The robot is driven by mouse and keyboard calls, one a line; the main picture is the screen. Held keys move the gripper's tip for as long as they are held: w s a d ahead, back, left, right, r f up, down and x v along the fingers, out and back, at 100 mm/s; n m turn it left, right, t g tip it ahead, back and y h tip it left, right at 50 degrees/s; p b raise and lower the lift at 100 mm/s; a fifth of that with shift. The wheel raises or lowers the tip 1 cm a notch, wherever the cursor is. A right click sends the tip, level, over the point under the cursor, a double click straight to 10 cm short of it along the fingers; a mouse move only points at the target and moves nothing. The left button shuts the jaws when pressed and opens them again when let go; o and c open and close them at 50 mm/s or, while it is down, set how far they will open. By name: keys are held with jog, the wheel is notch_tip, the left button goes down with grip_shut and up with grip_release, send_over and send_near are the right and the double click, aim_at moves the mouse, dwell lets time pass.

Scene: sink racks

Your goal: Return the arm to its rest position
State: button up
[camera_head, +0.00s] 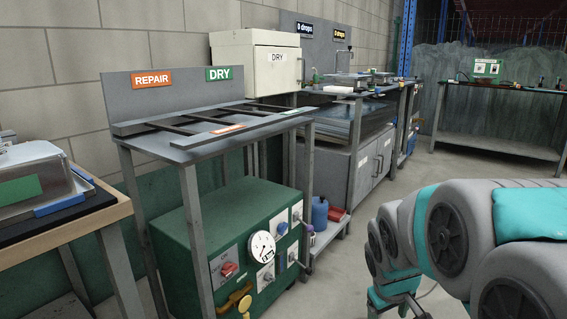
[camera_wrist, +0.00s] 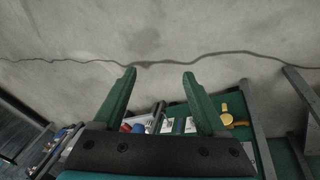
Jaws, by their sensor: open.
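My gripper (camera_wrist: 160,82) is open and empty in the wrist view, with its two green fingers apart and nothing between them but bare floor and part of the scene beyond. In the head view my grey and teal arm fills the lower right corner, folded in front of the camera. The gripper's fingers cannot be made out clearly there.
A rack table marked REPAIR and DRY (camera_head: 203,153) stands left of centre, with a green machine (camera_head: 205,228) below. A wooden-edged bench (camera_head: 122,206) is at the far left. A sink unit (camera_head: 350,150) is behind. Floor (camera_head: 345,265) between the rack and my arm is clear.

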jog(key=s+a+r+m+g+y+p, duration=0.1)
jog(key=s+a+g, duration=0.1)
jog(key=s, duration=1)
jog(key=s+a+m+g+y, duration=0.1)
jog(key=s+a+m+g, duration=0.1)
jog(key=s, duration=1.1)
jog(key=a+g, duration=0.1)
jog(key=a, duration=0.1)
jog(key=shift+s+a+r+p, duration=0.15)
jog(key=shift+a+r+p, duration=0.2)
